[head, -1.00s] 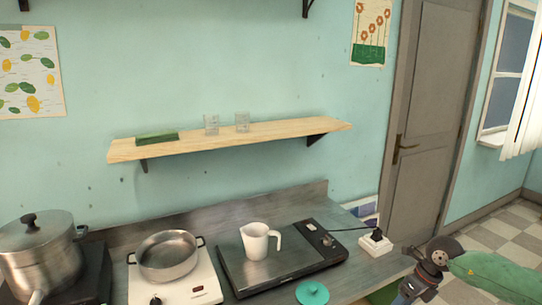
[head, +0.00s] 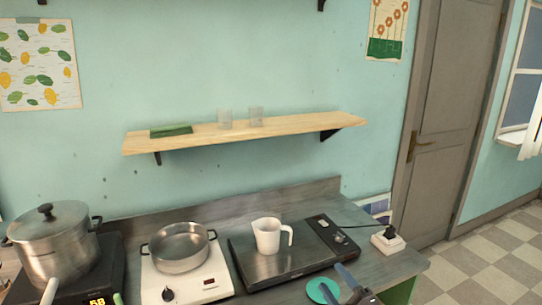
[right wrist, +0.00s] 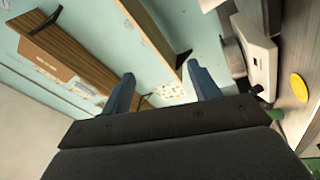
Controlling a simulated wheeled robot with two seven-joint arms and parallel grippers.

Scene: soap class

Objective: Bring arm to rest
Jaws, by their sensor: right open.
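My right gripper (head: 336,280) comes in at the bottom edge of the head view, partly cut off, beside and partly over the teal round lid (head: 318,291). In the right wrist view its two blue-grey fingers (right wrist: 162,86) stand wide apart, with nothing between them. My left gripper is not in view.
On the counter are a white jug (head: 268,236) on a dark hotplate (head: 245,270), an open pan (head: 180,248) on a white burner, and a lidded pot (head: 52,240). A wooden shelf (head: 300,127) holds two glasses and a green block. A power strip (head: 388,243) lies right.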

